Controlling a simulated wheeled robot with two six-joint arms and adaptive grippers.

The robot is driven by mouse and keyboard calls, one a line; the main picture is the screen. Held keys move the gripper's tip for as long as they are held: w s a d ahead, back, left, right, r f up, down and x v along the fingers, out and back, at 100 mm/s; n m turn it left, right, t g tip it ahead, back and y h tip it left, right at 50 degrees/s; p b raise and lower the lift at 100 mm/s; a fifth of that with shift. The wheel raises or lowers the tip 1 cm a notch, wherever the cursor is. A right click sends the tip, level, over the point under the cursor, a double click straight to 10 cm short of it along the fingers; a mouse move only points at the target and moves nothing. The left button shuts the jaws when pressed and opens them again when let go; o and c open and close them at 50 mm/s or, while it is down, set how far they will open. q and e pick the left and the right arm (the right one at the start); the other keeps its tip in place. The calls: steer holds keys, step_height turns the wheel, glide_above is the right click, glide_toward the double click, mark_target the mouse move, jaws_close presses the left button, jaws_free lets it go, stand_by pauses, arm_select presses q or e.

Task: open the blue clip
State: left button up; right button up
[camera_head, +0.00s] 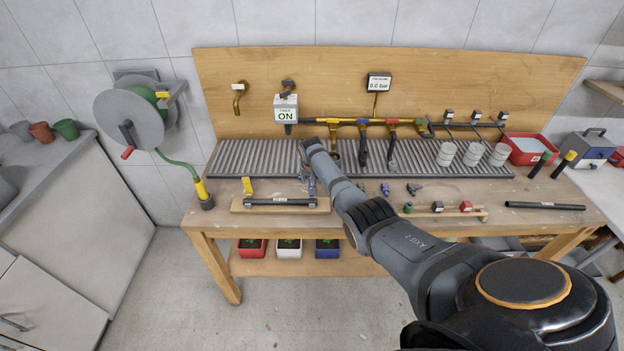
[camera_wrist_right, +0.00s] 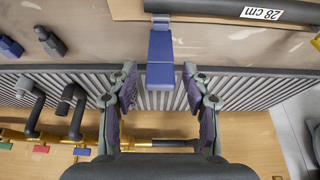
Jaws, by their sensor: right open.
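The blue clip (camera_wrist_right: 160,62) shows in the right wrist view as a long blue lever beside the wooden base that carries a black pipe (camera_wrist_right: 250,13) labelled 28 cm. In the head view the same pipe (camera_head: 280,201) lies on its board, and the clip is at its right end, mostly hidden by my arm. My right gripper (camera_wrist_right: 160,70) is open, with one finger on each side of the blue lever and a visible gap on both sides. In the head view the gripper (camera_head: 310,183) is small and partly hidden. My left gripper is not in view.
A yellow clip (camera_head: 247,186) stands at the pipe's left end. A ribbed grey tray (camera_head: 250,158) lies behind, below pipework with taps and an ON timer (camera_head: 286,108). Small fittings (camera_head: 385,188) lie right of the gripper. A hose reel (camera_head: 135,112) hangs on the left.

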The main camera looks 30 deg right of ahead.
steer(key=shift+s+a+r, duration=0.1)
steer(key=v, duration=1.1)
steer(key=shift+r, duration=0.35)
steer(key=shift+a, duration=0.1)
